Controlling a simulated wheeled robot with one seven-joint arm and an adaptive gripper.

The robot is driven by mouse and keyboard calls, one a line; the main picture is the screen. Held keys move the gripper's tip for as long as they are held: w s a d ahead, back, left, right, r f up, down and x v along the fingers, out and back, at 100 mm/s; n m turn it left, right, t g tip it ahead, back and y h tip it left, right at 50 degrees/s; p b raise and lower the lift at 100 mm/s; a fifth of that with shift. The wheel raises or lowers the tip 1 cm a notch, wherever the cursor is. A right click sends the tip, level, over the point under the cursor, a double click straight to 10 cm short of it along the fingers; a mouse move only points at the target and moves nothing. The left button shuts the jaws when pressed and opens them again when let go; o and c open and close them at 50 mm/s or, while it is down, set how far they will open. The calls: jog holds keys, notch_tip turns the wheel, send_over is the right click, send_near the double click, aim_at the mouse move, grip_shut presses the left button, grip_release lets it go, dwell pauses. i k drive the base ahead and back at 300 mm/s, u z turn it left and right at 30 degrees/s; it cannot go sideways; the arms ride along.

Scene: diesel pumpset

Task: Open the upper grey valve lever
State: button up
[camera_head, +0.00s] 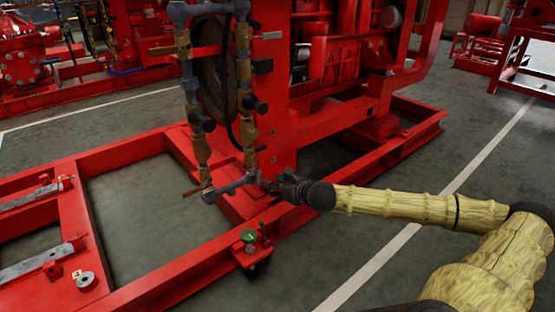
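Two upright pipes of brass and grey fittings stand in front of the red pumpset. A short light grey lever (269,36) sticks out to the right near the top of the right pipe (244,70); it looks like the upper grey valve lever, though it is small. A brown lever (163,50) sticks out to the left from the left pipe (187,75). My gripper (272,187) is dark and small, at the right end of the grey bottom pipe, well below the grey lever. I cannot tell whether it touches the pipe, or whether its fingers are open.
A red base frame (130,150) surrounds the pipes at floor level. A black part (262,66) juts out below the grey lever. Grey floor (420,215) is open to the right.

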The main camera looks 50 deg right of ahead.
aim_at(271, 36)
jog(key=z, duration=1.5)
